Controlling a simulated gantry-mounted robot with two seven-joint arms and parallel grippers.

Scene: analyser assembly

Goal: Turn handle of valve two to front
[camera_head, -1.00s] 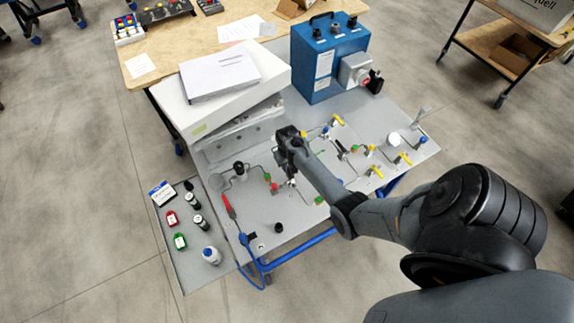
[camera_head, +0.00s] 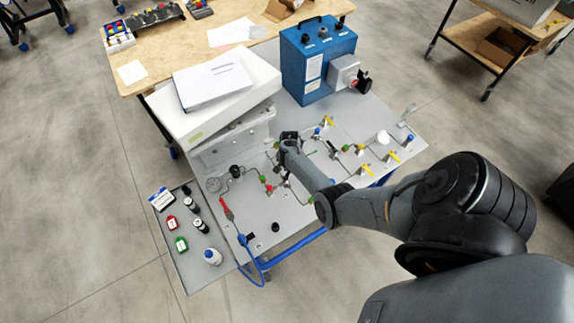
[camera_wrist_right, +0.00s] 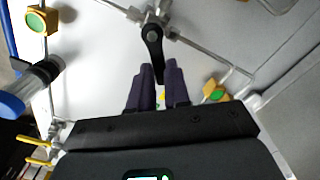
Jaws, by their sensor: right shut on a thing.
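In the right wrist view a valve with a black lever handle (camera_wrist_right: 153,42) sits on a thin metal pipe. Its handle points down in the picture, toward my gripper. My right gripper (camera_wrist_right: 159,82) has its two dark fingers on either side of the handle's end and is shut on it. In the head view my right gripper (camera_head: 289,147) is over the middle of the grey panel (camera_head: 300,213), and the arm hides the valve from view. No label shows that this is valve two. My left gripper is in neither current view.
A yellow-and-green fitting (camera_wrist_right: 37,21) and a clear cylinder with a blue end (camera_wrist_right: 30,88) are left in the wrist view. Another green-tipped fitting (camera_wrist_right: 214,92) is close right of the fingers. A blue box (camera_head: 318,60) and a white case (camera_head: 225,100) stand behind the panel.

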